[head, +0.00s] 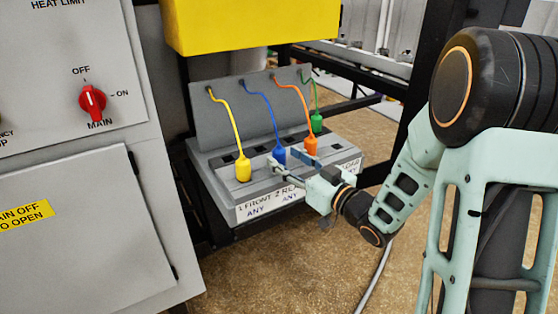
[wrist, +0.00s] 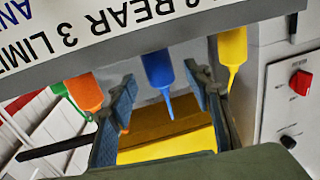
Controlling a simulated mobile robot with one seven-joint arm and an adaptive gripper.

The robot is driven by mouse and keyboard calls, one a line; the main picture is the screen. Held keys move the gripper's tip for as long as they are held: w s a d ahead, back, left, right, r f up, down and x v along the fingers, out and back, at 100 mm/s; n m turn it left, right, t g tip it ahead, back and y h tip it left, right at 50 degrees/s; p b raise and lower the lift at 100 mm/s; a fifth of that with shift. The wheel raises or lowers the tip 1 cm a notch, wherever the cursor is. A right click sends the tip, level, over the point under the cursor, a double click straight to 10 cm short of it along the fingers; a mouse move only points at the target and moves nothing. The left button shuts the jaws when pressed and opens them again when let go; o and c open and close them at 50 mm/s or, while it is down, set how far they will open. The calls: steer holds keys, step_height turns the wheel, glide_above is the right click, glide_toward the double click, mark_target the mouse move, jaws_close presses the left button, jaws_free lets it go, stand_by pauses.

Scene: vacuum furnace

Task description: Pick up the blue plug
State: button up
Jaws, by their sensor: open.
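The blue plug (head: 279,156) stands upright in the sloped grey panel, with a blue cord rising from its top to the back plate. It also shows in the wrist view (wrist: 157,68), upside down, with its cord pointing downward. My gripper (head: 288,161) is at the front of the panel, close to the blue plug. In the wrist view my gripper's two fingers (wrist: 161,75) are spread apart, with the blue plug in the gap between them. A gap shows on each side of the plug, so the fingers do not appear to touch it.
The yellow plug (head: 243,168) stands left of the blue one, the orange plug (head: 311,146) right of it, close to my fingers. The green plug (head: 317,123) is farther back. A yellow box (head: 250,25) overhangs the panel. A grey cabinet (head: 80,220) with a red switch (head: 92,103) stands left.

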mark_target(283, 157)
steer(key=x, duration=0.3)
steer(key=shift+w+a, duration=0.1)
steer(key=shift+a, duration=0.05)
steer(key=shift+c, duration=0.2)
jaws_close()
